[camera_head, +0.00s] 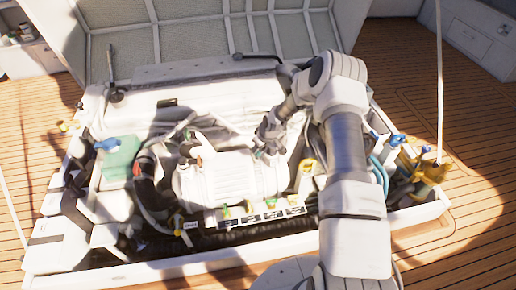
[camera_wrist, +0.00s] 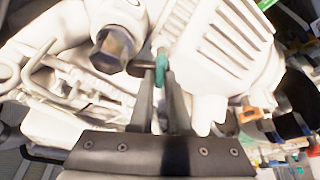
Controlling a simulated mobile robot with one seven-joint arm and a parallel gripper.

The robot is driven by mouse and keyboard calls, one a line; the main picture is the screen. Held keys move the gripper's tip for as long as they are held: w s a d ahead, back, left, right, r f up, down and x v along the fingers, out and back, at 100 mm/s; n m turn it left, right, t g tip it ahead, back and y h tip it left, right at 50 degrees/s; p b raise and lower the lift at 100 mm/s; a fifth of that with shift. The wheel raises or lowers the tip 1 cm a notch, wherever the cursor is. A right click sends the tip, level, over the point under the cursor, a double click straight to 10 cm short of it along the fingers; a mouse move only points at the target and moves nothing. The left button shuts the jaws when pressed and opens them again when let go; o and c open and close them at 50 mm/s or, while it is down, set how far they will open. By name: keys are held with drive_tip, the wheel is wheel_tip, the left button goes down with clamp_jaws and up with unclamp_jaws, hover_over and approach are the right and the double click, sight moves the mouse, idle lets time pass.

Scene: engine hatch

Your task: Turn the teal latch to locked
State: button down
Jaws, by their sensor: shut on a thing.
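The teal latch (camera_wrist: 161,62) shows in the wrist view as a small teal handle on a dark stem beside the white ribbed engine cover (camera_wrist: 225,42). My gripper (camera_wrist: 160,78) is shut on the teal latch, with its two dark fingers on either side of it. In the head view my gripper (camera_head: 268,143) reaches down to the right end of the white engine cover (camera_head: 232,178). The latch is mostly hidden there by the gripper. I cannot tell from these views which marked position the latch is in.
A row of yellow and green valves (camera_head: 248,208) lines the front of the engine. A teal-green container (camera_head: 118,157) is at left, and yellow fittings (camera_head: 428,172) are at right. The raised hatch lid (camera_head: 200,35) stands behind. A dark hexagonal fitting (camera_wrist: 113,48) lies close to my fingers.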

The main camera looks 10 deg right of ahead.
drive_tip(key=m+h, duration=0.1)
drive_tip(key=m, duration=0.1)
drive_tip(key=m+h+b, duration=0.1)
drive_tip(key=m, duration=0.2)
drive_tip(key=shift+a+t, duration=0.1)
drive_tip(key=shift+t, duration=0.2)
drive_tip(key=shift+m, duration=0.3)
drive_tip(key=c, duration=0.9)
unclamp_jaws()
drive_tip(key=p+v, duration=0.5)
drive_tip(key=v, duration=1.2)
drive_tip(key=shift+a+r, duration=0.1)
drive_tip(key=shift+r, duration=0.15)
